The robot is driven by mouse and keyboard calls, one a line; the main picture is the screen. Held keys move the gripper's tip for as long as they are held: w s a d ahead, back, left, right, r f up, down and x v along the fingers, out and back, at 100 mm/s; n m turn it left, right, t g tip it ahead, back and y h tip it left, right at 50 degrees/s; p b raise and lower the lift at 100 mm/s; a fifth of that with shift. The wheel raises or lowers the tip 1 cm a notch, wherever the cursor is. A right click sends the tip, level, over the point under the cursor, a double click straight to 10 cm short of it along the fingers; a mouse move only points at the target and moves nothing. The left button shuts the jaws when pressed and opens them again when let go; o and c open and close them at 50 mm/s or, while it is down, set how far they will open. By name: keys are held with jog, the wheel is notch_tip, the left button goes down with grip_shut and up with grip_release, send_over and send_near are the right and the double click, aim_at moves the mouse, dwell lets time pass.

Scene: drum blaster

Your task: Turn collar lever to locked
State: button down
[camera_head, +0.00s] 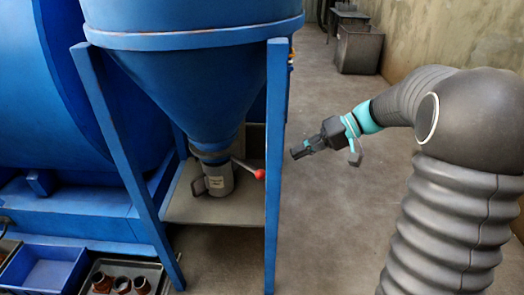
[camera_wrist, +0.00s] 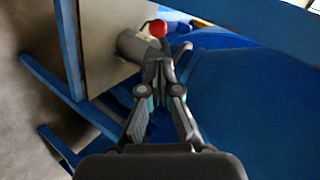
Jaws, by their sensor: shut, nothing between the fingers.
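The collar lever (camera_head: 246,167) sticks out to the right from the collar (camera_head: 210,155) under the blue cone, ending in a red ball knob (camera_head: 260,174). A grey canister (camera_head: 218,180) with a pale label stands under the collar on a shelf. My gripper (camera_head: 293,154) is shut and empty, to the right of the knob and beyond the frame's right front leg, apart from the lever. In the wrist view the red knob (camera_wrist: 158,28) shows just past my shut fingertips (camera_wrist: 158,66), with the canister (camera_wrist: 131,46) beside it. Most of the lever's rod is hidden there.
A blue frame leg (camera_head: 275,165) stands between my gripper and the lever. The blue hopper (camera_head: 195,85) is above, and the shelf (camera_head: 225,208) below. Bins and a tray of brown parts (camera_head: 124,283) lie front left. The floor (camera_head: 335,190) on the right is clear.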

jog(key=w+d+y, duration=0.2)
jog(key=w, duration=0.3)
jog(key=s+x, duration=0.2)
jog(key=x, duration=1.1)
jog(key=shift+f+n+y, duration=0.3)
jog(key=shift+f, duration=0.05)
jog(key=shift+d+f, duration=0.1)
jog(key=shift+d, duration=0.05)
